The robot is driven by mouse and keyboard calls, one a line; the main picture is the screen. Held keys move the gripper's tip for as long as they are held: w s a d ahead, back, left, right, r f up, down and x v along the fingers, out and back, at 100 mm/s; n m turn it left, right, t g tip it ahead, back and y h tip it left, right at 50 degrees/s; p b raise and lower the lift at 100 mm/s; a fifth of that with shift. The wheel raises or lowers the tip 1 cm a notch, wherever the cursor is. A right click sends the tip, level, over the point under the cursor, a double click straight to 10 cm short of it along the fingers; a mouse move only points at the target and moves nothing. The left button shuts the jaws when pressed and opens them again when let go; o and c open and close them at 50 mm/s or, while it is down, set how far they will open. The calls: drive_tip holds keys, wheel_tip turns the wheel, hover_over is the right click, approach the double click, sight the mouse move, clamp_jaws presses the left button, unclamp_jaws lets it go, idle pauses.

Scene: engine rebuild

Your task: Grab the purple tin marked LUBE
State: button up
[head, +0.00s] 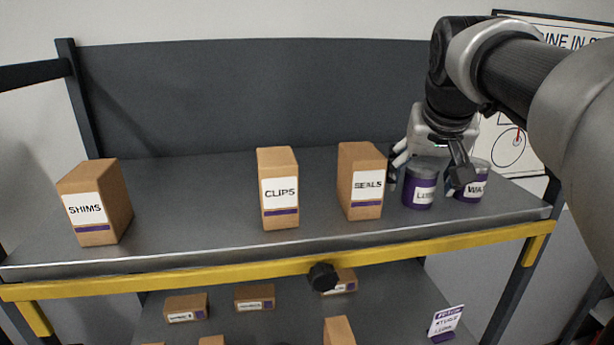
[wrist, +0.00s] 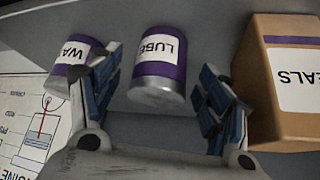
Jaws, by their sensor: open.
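The purple tin marked LUBE (head: 419,188) stands on the upper shelf at the right in the head view, between the SEALS box and the WA-labelled tin. In the wrist view the LUBE tin (wrist: 160,68) shows purple with a white label and a bare metal end. My gripper (head: 432,180) is open over the tin, with one finger on each side of it. In the wrist view my gripper (wrist: 158,100) has the tin between its two blue-padded fingers, with a gap to the right finger. The left finger is close to the tin; I cannot tell whether it touches.
A second purple tin (head: 471,182), label partly hidden, stands right of the LUBE tin. The SEALS box (head: 360,182) is close on the left. The CLIPS box (head: 278,190) and SHIMS box (head: 96,203) stand farther left. The shelf has a yellow front rail (head: 210,281).

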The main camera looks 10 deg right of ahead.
drive_tip(key=shift+x, duration=1.05)
drive_tip(key=shift+r, duration=0.1)
drive_tip(key=c, duration=1.4)
